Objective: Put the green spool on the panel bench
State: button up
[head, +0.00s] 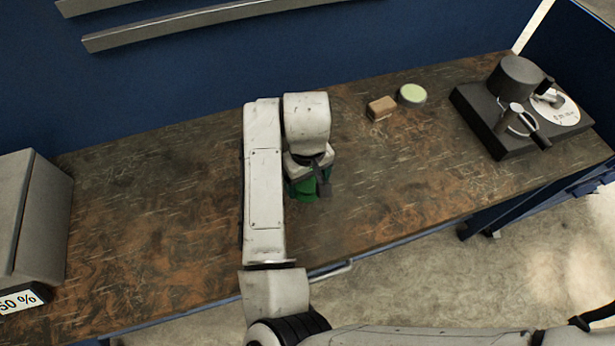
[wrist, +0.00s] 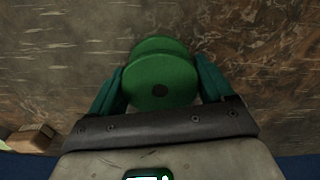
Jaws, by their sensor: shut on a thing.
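The green spool (head: 305,188) is held by my gripper (head: 312,186) over the middle of the bench in the head view, partly hidden by my arm. The bench (head: 160,220) has a worn brown and grey top. I cannot tell whether the spool touches the bench top or is just above it.
A brown block (head: 381,108) and a pale green-topped round tin (head: 412,95) stand behind and right of my gripper. A dark device with a dial (head: 520,105) is at the right end. A grey box (head: 35,215) stands at the left. The bench around my gripper is clear.

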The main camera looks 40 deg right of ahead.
jog(key=o, duration=1)
jog(key=shift+c, duration=0.2)
notch_tip(320, 180, up, 12)
jog(key=shift+p, duration=0.3)
